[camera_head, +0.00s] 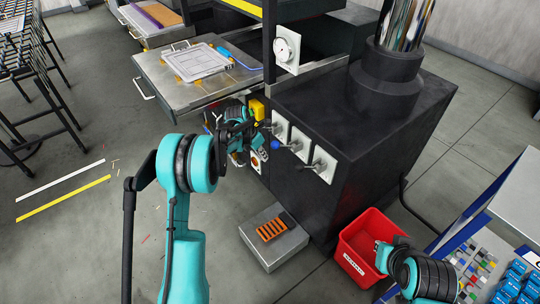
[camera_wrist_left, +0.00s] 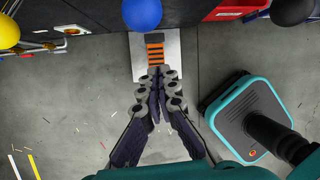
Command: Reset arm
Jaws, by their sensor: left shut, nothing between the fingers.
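My left arm, teal and black, rises from the bottom of the head view. Its gripper (camera_head: 238,140) is beside the black machine's front, partly hidden by the arm and hard to make out. In the left wrist view the left gripper (camera_wrist_left: 158,76) is shut with nothing between its fingers. Its fingertips overlap the near end of an orange-striped foot pedal (camera_wrist_left: 155,48) in the picture, and I see no contact. The pedal also shows on the floor in the head view (camera_head: 270,231).
The black machine (camera_head: 325,110) has levers on white plates (camera_head: 322,166). Blue (camera_wrist_left: 141,14) and yellow (camera_wrist_left: 8,31) knobs stick out near my left gripper. A metal drawer (camera_head: 185,85) holds a tray. A parts table (camera_head: 500,215) is at right. Floor at left is open.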

